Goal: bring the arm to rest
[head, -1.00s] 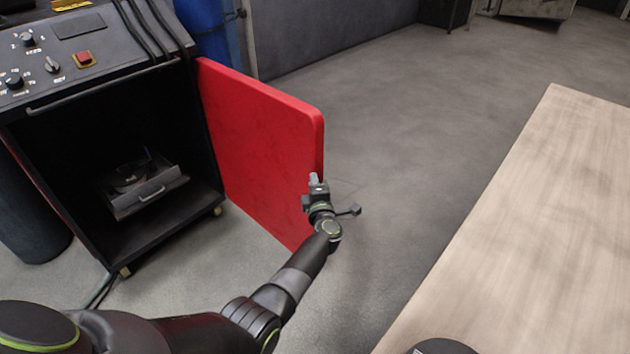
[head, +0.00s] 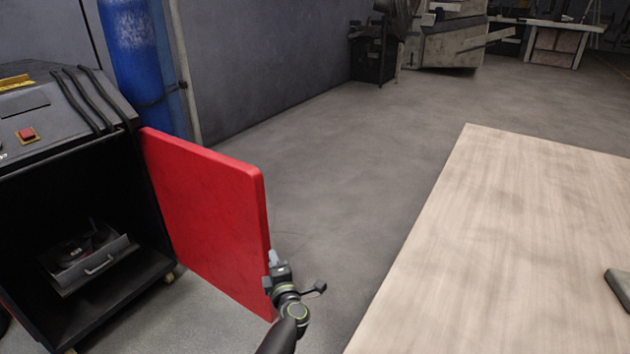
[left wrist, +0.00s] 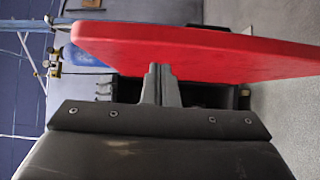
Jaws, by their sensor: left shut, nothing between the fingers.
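My left gripper (head: 274,257) is at the outer edge of the open red door (head: 212,215) in the head view. In the left wrist view its fingers (left wrist: 158,72) are together with nothing between them, and the red door (left wrist: 190,50) spans the picture just beyond the tips. I cannot tell whether the fingers touch the door. My right gripper is in neither view now.
The door belongs to a black cabinet (head: 50,185) with an open front and a grey drawer unit (head: 92,262) inside. A pale wooden table (head: 500,230) stands at right, with a dark object (head: 618,285) at its edge. Grey floor lies clear between.

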